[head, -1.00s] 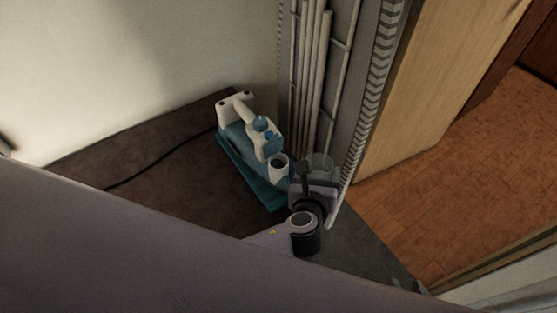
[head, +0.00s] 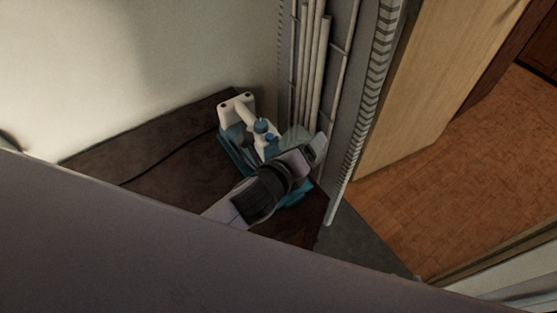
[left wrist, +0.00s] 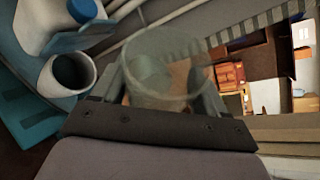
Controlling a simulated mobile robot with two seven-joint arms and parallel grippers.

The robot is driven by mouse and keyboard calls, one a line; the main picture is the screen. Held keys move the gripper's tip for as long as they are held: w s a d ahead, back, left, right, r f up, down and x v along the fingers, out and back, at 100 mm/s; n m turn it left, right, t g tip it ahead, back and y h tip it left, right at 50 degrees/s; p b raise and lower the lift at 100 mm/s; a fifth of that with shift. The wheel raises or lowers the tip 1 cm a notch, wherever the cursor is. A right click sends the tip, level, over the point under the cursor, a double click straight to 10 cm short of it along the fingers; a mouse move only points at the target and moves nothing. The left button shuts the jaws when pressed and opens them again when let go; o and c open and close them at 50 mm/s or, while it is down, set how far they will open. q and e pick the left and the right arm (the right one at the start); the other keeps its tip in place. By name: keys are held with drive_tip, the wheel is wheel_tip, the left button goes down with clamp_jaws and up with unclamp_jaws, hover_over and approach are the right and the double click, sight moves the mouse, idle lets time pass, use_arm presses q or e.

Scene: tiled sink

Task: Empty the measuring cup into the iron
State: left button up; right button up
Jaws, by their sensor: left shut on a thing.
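The iron (head: 236,137), white and teal, stands on the dark brown surface near the wall. In the left wrist view its white, round fill opening (left wrist: 70,73) is at the left. My left gripper (head: 305,152) is shut on the clear measuring cup (head: 296,136) and covers the iron's front in the head view. The wrist view shows the cup (left wrist: 163,70) between the fingers, to the right of the fill opening and apart from it in the picture. The cup's contents cannot be made out. My right gripper is in neither view.
Pale vertical pipes (head: 311,70) and a ribbed strip (head: 372,85) stand close behind the cup. A dark cord (head: 165,160) runs left from the iron. A wooden panel (head: 425,85) and tiled floor (head: 445,170) lie to the right.

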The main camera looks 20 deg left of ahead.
sight(295, 140)
use_arm(q)
drive_tip(key=shift+r+n+h+b, duration=0.15)
drive_tip(key=shift+n+h+b, duration=0.2)
drive_tip(key=shift+b, duration=0.4)
drive_tip(key=shift+r+n+h+b, duration=0.35)
drive_tip(key=shift+r+n+b, duration=0.25)
drive_tip(key=shift+b, duration=0.2)
drive_tip(key=shift+t, duration=0.3)
drive_tip(key=shift+a+r+n+h+b, duration=0.1)
drive_tip(key=shift+r+n+h+b, duration=0.2)
drive_tip(key=shift+n+b, duration=0.7)
drive_tip(key=shift+r+m, duration=0.1)
drive_tip(key=shift+m, duration=0.25)
drive_tip(key=shift+a+b, duration=0.2)
drive_tip(key=shift+b, duration=0.2)
drive_tip(key=shift+a, duration=0.25)
drive_tip(key=shift+a+r+b, duration=0.1)
drive_tip(key=shift+a+b, duration=0.25)
drive_tip(key=shift+a, duration=0.05)
drive_tip(key=shift+s, duration=0.1)
